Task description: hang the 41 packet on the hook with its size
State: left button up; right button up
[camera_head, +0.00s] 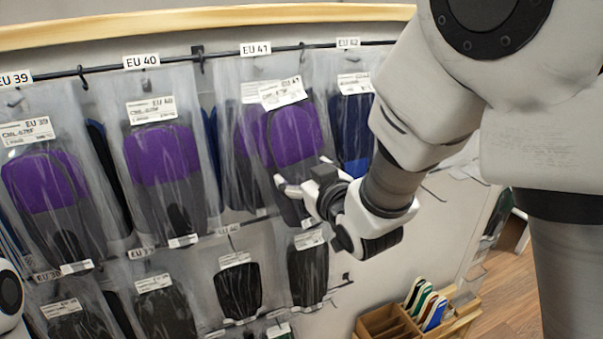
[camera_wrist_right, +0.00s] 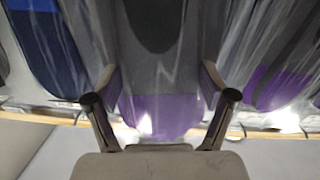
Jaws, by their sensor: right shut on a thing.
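The 41 packet (camera_head: 293,135), clear film with a purple and grey insole and a white label reading 41, hangs upright and slightly tilted in my right gripper (camera_head: 300,190). The gripper is shut on its lower part, and the packet shows between the fingers (camera_wrist_right: 160,90) in the right wrist view. The packet is in front of the EU 41 place, marked by a sign (camera_head: 256,48) on the upper rail. Another purple packet (camera_head: 248,135) hangs there, partly covered by the held one. Whether the held packet's top touches the hook cannot be told.
EU 40 packets (camera_head: 160,150) hang to the left and blue EU 62-looking packets (camera_head: 352,125) to the right, close by. A lower row holds dark packets (camera_head: 238,288). A wooden box (camera_head: 388,322) with coloured insoles stands below right.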

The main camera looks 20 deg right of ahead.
jog(key=shift+w+a+f, duration=0.1)
jog(key=shift+w+a, duration=0.05)
jog(key=shift+w, duration=0.5)
jog(key=shift+w+a+f, duration=0.1)
jog(key=shift+w, duration=0.55)
jog(key=shift+w+d+p, duration=0.1)
jog(key=shift+w+p, duration=0.3)
jog(key=shift+w, duration=0.45)
jog(key=shift+w+f+b, duration=0.35)
jog(key=shift+w+f, duration=0.05)
jog(key=shift+w, duration=0.3)
jog(key=shift+w+f, duration=0.15)
jog(key=shift+f+b, duration=0.1)
jog(key=shift+b, duration=0.35)
jog(key=o, duration=1.4)
